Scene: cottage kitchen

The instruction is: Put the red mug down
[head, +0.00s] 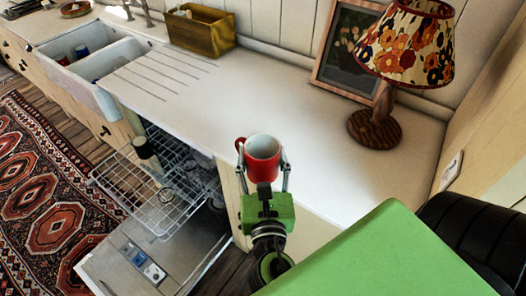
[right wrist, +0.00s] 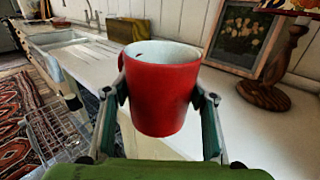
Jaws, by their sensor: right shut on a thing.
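The red mug (head: 262,160) is upright, with a white inside and its handle toward the left. My right gripper (head: 263,172) is shut on the mug, one finger on each side of it. In the right wrist view the mug (right wrist: 160,95) fills the middle between the two fingers (right wrist: 160,98). In the head view the mug shows over the front part of the pale countertop (head: 330,165). I cannot tell for sure whether its base is above the counter or touching it; the gripper hides the base in the head view. My left gripper is not in view.
A floral lamp (head: 376,127) and a picture frame (head: 345,50) stand at the back right of the counter. A yellow box (head: 200,30) stands at the back, near the sink (head: 98,70). An open dishwasher rack (head: 160,190) is below left. The counter's middle is clear.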

